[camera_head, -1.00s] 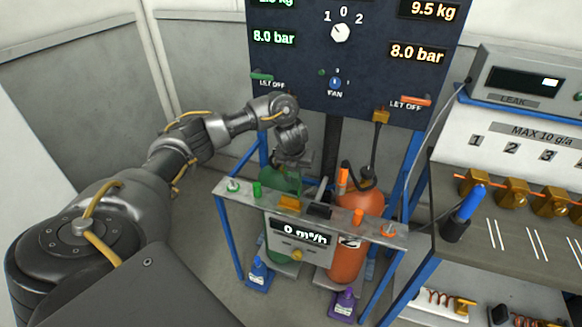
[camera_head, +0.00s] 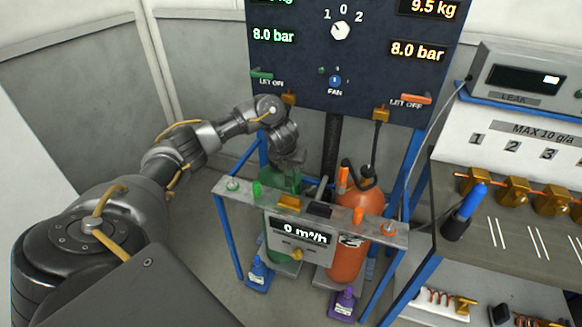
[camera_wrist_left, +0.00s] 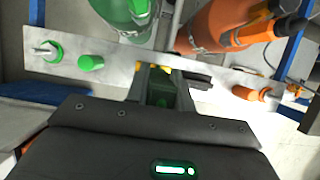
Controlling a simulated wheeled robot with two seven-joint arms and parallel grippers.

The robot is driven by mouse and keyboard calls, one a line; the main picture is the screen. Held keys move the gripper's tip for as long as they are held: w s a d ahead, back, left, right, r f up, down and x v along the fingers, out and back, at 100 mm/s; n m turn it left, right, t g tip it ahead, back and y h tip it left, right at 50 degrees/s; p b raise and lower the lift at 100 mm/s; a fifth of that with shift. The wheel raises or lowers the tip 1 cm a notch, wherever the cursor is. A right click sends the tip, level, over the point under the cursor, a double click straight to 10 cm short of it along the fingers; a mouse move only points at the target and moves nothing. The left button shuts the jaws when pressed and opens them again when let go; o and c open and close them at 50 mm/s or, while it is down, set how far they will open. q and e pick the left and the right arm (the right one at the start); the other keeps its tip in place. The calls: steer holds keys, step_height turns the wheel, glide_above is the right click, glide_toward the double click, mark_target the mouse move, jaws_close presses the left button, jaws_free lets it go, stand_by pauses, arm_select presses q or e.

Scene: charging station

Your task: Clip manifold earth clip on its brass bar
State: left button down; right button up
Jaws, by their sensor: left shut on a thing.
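My left gripper (camera_head: 290,160) is in front of the green cylinder (camera_head: 281,182), above and behind the manifold plate (camera_head: 241,188). In the left wrist view the gripper (camera_wrist_left: 160,75) is shut on a dark green thing (camera_wrist_left: 160,99), mostly hidden between the fingers, and I cannot tell for sure that it is the earth clip. A brass block (camera_head: 289,203) sits on the plate. In the left wrist view only yellow bits show beside the fingertips. Whether the held thing touches the brass cannot be told. My right gripper is not in view.
A black block (camera_head: 320,209) stands beside the brass one. Green and orange valve knobs line the plate. An orange cylinder (camera_head: 346,245) with black hose stands to the right. Brass fittings (camera_head: 381,115) hang under the dark panel (camera_head: 300,70). A workbench (camera_head: 500,215) is at right.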

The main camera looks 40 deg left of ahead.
mark_target(291, 185)
arm_select(q)
steer(key=shift+f+b, duration=1.65)
steer(key=shift+f, duration=0.8)
steer(key=shift+f+b, duration=1.35)
steer(key=shift+f, duration=0.75)
steer(key=c, duration=1.1)
jaws_free()
steer(key=shift+r, duration=0.1)
